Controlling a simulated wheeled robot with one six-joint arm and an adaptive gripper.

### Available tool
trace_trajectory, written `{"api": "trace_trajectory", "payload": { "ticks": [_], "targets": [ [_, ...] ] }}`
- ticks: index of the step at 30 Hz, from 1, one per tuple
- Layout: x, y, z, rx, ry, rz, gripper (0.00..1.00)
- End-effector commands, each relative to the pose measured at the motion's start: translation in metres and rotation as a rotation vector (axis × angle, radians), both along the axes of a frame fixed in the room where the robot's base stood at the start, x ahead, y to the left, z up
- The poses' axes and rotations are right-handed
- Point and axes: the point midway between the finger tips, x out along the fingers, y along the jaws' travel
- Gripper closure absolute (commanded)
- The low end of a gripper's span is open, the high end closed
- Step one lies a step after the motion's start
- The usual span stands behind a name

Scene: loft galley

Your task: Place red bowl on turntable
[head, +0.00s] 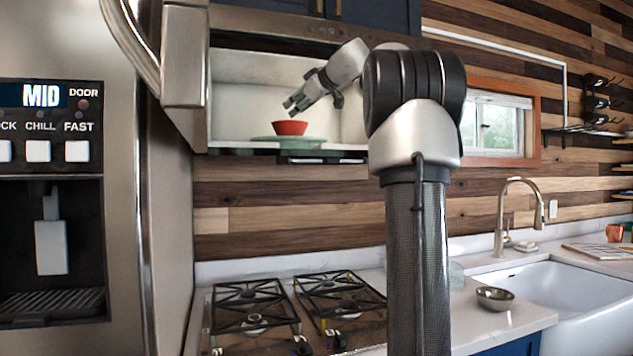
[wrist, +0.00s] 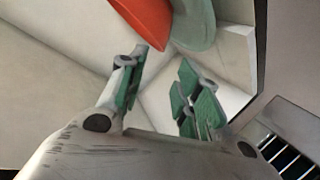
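The red bowl (head: 291,127) stands upright on the pale green turntable (head: 262,139) inside the open microwave, in the head view. In the wrist view, part of the red bowl (wrist: 146,14) and part of the green turntable (wrist: 196,22) show at the top edge. My gripper (head: 291,107) reaches into the microwave, with its tips just above the bowl in the head view. In the wrist view my gripper (wrist: 165,78) has its two green-padded fingers apart with nothing between them. The bowl lies beyond the fingertips, apart from them.
The microwave's open door (head: 186,80) stands at the left of its cavity (head: 235,85). A gas cooktop (head: 255,318) is below. A metal bowl (head: 495,298) sits on the counter beside the white sink (head: 575,290). The fridge (head: 60,200) fills the left.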

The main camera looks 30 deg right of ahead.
Motion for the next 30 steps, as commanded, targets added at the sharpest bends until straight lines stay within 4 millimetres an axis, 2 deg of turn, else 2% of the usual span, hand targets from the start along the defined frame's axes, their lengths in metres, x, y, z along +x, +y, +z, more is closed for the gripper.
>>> {"api": "trace_trajectory", "payload": {
  "ticks": [5,8,11,12,14,16,17,18,20,21,23,24,27,30],
  "targets": [
    [0.000,0.005,0.005,0.000,-0.023,0.002,0.67],
    [-0.005,0.023,0.030,0.008,-0.135,-0.002,0.67],
    [-0.024,0.039,0.062,0.042,-0.310,-0.068,0.67],
    [-0.038,0.039,0.067,0.065,-0.369,-0.124,0.67],
    [-0.062,0.031,0.059,0.110,-0.414,-0.238,0.67],
    [-0.094,0.016,0.021,0.167,-0.383,-0.385,0.67],
    [-0.109,0.011,-0.005,0.191,-0.341,-0.446,0.67],
    [-0.129,0.006,-0.046,0.221,-0.263,-0.518,0.67],
    [-0.157,0.005,-0.108,0.252,-0.129,-0.591,0.67],
    [-0.176,0.008,-0.149,0.268,-0.032,-0.622,0.67],
    [-0.205,0.019,-0.209,0.287,0.119,-0.645,0.67],
    [-0.226,0.029,-0.248,0.298,0.222,-0.647,0.67],
    [-0.276,0.060,-0.332,0.316,0.465,-0.615,0.67],
    [-0.322,0.091,-0.393,0.326,0.662,-0.551,0.67]
  ]
}}
